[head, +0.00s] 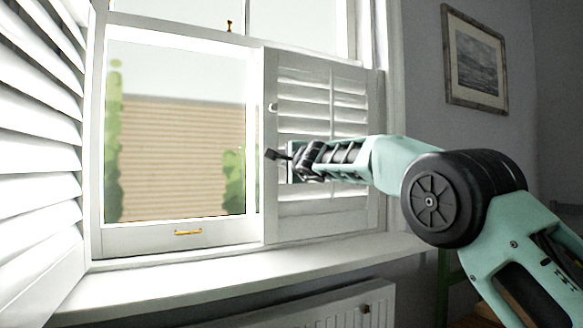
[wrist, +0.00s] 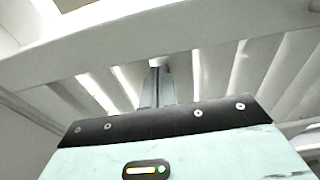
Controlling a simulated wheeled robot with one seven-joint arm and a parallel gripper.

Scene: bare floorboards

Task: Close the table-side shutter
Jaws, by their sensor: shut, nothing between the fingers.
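The right-hand white louvered shutter (head: 305,95) covers the right part of the window, with a small pale knob (head: 272,107) near its left edge. I take it for the table-side shutter, as a green furniture leg stands below it. My gripper (head: 272,154) is shut and empty. In the head view its dark fingertips overlap the shutter's left edge at mid height; whether they touch is unclear. In the wrist view my gripper (wrist: 157,82) points at white slats (wrist: 210,75) below a white rail (wrist: 160,35).
The left shutter (head: 35,160) stands swung open at the left. The window pane (head: 180,130) between them is uncovered. A sill (head: 240,270) runs below, over a radiator (head: 330,308). A green furniture leg (head: 449,285) stands lower right. A framed picture (head: 476,62) hangs on the right wall.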

